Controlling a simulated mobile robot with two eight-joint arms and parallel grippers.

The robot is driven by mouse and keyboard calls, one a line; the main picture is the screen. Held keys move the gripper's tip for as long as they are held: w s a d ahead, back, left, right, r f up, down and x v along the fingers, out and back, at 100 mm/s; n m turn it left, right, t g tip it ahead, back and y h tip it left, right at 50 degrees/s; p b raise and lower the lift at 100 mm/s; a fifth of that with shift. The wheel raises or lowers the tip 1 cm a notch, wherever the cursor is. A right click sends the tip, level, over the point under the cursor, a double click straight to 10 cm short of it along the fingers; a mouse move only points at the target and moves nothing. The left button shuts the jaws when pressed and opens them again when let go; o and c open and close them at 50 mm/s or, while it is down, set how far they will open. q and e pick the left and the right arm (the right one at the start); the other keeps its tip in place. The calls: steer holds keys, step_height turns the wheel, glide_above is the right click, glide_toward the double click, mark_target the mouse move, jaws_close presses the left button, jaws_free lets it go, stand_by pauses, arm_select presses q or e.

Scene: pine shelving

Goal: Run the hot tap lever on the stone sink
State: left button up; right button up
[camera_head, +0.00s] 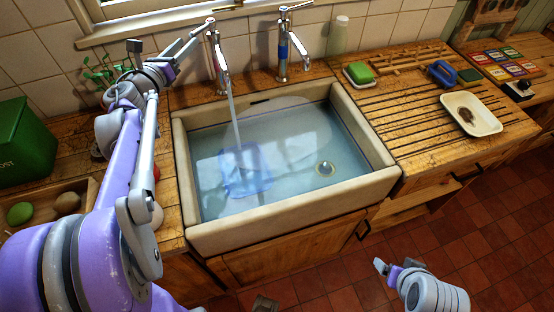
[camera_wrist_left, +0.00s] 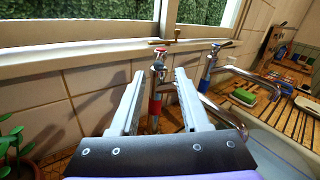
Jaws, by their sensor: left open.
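The stone sink (camera_head: 385,180) holds water in the middle of the head view. The hot tap (camera_head: 220,65) stands at its back left, and a stream of water (camera_head: 234,115) falls from its spout into the basin. In the left wrist view the hot tap (camera_wrist_left: 155,104) has a red band and a red cap. My left gripper (camera_head: 203,35) is at the top of this tap. In the wrist view its two fingers (camera_wrist_left: 160,75) are apart, with the tap's top between them; contact is unclear. My right gripper (camera_head: 384,267) is low over the floor, its opening unclear.
The blue-banded cold tap (camera_head: 283,55) stands to the right, with no water running. A blue cloth-like thing (camera_head: 245,172) lies in the water. A green sponge (camera_head: 359,72) and white dish (camera_head: 470,113) are on the right drainboard. A window sill (camera_wrist_left: 60,69) runs behind the taps.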

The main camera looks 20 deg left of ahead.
mark_target(199, 29)
stand_by(0.4)
arm_select(q)
steer(key=shift+s+a+r+h+b, duration=0.1)
steer(key=shift+s+r+h+b, duration=0.05)
steer(key=shift+s+b, duration=0.3)
steer(key=shift+s+r+h+b, duration=0.1)
steer(key=shift+s+h+b, duration=0.05)
steer(key=shift+s+b, duration=0.3)
steer(key=w, duration=0.5)
steer(key=w+p, duration=0.1)
steer(key=w, duration=0.4)
steer(key=shift+w+a+f, duration=0.15)
steer(key=shift+w, duration=0.05)
jaws_close()
stand_by(0.4)
